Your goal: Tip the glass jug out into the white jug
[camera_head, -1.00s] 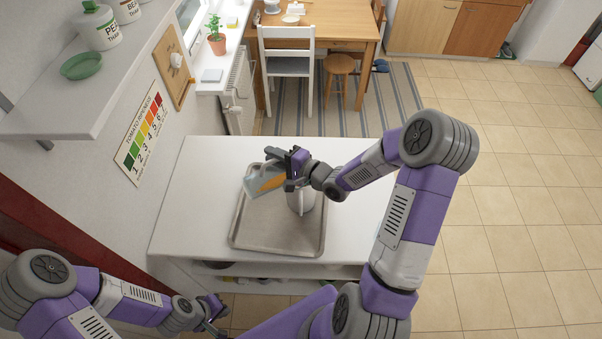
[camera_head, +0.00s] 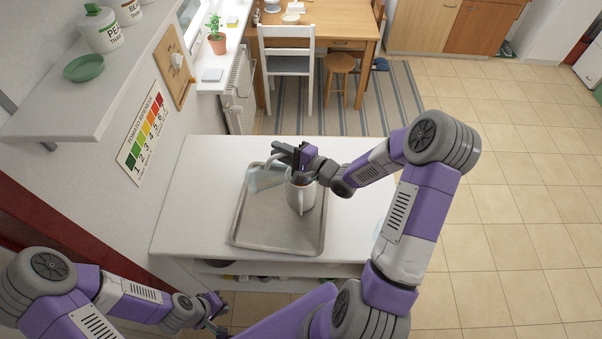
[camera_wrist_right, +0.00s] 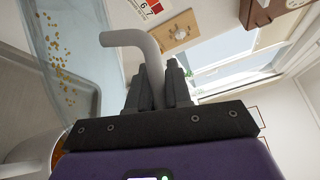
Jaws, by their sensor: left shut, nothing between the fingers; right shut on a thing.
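The clear glass jug (camera_head: 262,178) is tipped on its side over the tray, its body pointing left in the head view. My right gripper (camera_head: 297,155) is shut on its grey handle (camera_wrist_right: 128,40). The glass (camera_wrist_right: 85,45) looks almost empty, with small yellow-orange bits on its wall. The white jug (camera_head: 300,198) stands upright just below my right gripper. In the right wrist view, orange contents show inside the white jug (camera_wrist_right: 28,160), partly hidden by the gripper. My left gripper (camera_head: 219,313) is shut and empty, low at the front left, away from both jugs.
A grey metal tray (camera_head: 275,235) lies on the white worktop (camera_head: 195,190) under the jugs. A wall shelf (camera_head: 85,110) with canisters and a green dish (camera_head: 83,68) overhangs at the left. Worktop left and right of the tray is clear.

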